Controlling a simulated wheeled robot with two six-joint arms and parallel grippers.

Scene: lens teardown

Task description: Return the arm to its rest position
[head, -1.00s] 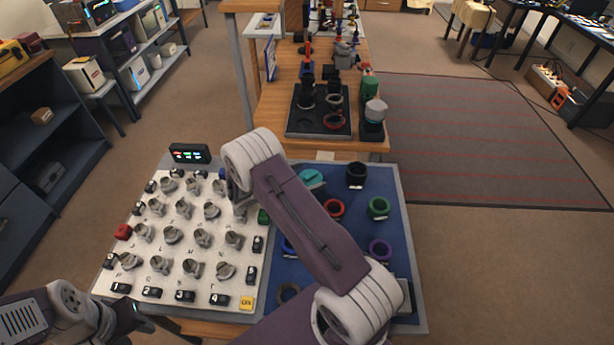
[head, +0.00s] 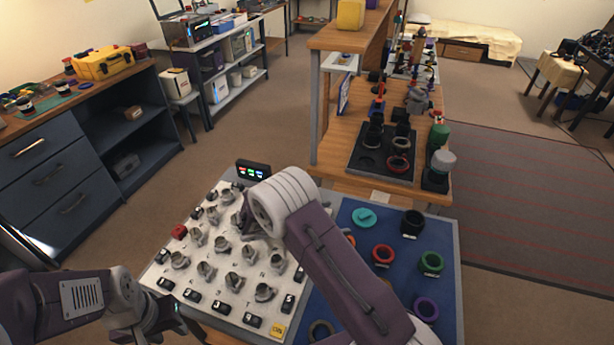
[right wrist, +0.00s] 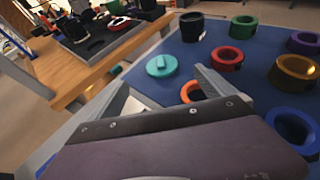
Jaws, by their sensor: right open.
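My right arm crosses the middle of the head view. Its gripper (head: 248,222) is mostly hidden behind its wrist, over the upper part of the white knob board (head: 208,290). In the right wrist view the right gripper (right wrist: 160,92) has its two fingers apart with nothing between them. An orange ring (right wrist: 190,91) and a teal disc (right wrist: 162,66) show beyond the fingers, on the blue mat (right wrist: 205,40). My left gripper (head: 172,318) is at the lower left, beside the board's near left edge; its jaw opening is unclear.
A black display (head: 253,170) stands behind the board. Red (head: 383,256), green (head: 431,263) and purple (head: 426,308) rings and a black ring (head: 412,223) lie on the mat. A wooden bench (head: 345,178) with a dark tray (head: 362,170) stands beyond. Drawers (head: 50,175) stand left.

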